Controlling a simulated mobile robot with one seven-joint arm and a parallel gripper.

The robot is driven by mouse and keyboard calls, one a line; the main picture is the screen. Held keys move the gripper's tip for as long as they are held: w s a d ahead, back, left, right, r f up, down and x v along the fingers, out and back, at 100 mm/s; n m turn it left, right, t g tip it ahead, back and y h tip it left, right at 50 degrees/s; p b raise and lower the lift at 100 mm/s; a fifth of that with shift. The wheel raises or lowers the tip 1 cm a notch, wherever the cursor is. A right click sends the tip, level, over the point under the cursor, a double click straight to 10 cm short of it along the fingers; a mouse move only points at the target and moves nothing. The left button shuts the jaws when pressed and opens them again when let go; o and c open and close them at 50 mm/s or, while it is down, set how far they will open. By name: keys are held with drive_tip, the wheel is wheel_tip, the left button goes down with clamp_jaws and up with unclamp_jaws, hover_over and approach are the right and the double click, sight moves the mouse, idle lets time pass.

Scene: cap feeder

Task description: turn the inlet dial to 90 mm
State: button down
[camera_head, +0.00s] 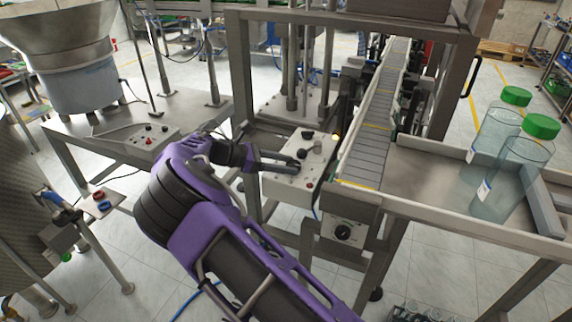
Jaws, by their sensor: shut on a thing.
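My gripper (292,164) reaches in from the left over a white control panel (290,186) on the machine frame. Its fingers are closed at a small dark knob (302,154) on the panel's top, mostly hidden at the fingertips. Another black knob (308,135) sits farther back on the same panel. A larger black dial (343,232) with white scale marks is on a box below the conveyor's near end, apart from my gripper. No labels or numbers are legible, so I cannot tell which one is the inlet dial or what it reads.
A conveyor (372,140) runs back just right of the panel. Clear bottles with green caps (541,126) stand on the tray at the right. A metal post (243,120) rises close to my gripper. A feeder bowl (75,65) stands at the left.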

drive_tip(key=shift+w+m+g, duration=0.2)
drive_tip(key=shift+m+g, duration=0.7)
drive_tip(key=shift+g, duration=0.2)
drive_tip(key=shift+h, duration=0.4)
drive_tip(key=shift+c, duration=1.3)
unclamp_jaws()
drive_tip(key=shift+a, duration=0.1)
